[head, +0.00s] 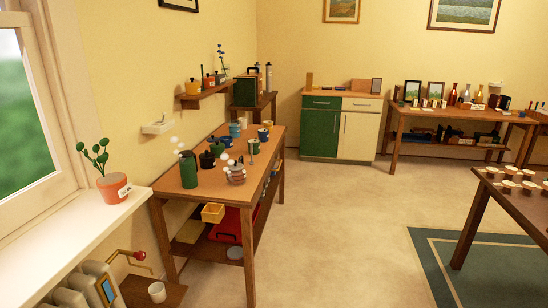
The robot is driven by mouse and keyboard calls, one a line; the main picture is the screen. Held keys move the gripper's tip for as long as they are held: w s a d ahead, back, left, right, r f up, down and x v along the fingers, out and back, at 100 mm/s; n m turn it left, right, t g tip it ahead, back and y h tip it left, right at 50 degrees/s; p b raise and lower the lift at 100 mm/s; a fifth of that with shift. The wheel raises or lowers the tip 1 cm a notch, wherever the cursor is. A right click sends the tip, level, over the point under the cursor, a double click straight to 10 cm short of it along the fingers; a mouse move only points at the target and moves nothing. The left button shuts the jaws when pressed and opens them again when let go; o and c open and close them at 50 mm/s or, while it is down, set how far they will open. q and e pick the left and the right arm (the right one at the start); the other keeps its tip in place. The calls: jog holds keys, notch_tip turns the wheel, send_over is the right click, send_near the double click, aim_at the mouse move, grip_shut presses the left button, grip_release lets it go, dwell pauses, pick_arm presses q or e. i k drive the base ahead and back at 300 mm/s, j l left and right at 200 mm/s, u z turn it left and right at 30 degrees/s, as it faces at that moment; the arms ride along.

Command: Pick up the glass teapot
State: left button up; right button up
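A small rounded pot (236,173), greyish and partly see-through with a brownish band, stands near the front right edge of the wooden side table (215,194). It looks like the glass teapot, but it is too small to be certain. White puffs show at its upper left. A tall dark green flask (188,170) stands to its left. A black pot (206,161) and a dark green pot (217,148) stand behind it to the left. Neither of my grippers is in view.
A potted plant (113,187) sits on the windowsill at left. Open carpet (340,220) lies right of the table. Another table (520,200) is at far right.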

aim_at(235, 179)
jog(key=i, duration=1.35)
jog(key=i+u, duration=0.4)
jog(key=i+l+u, duration=0.3)
jog(key=u, duration=0.15)
jog(key=i, duration=0.15)
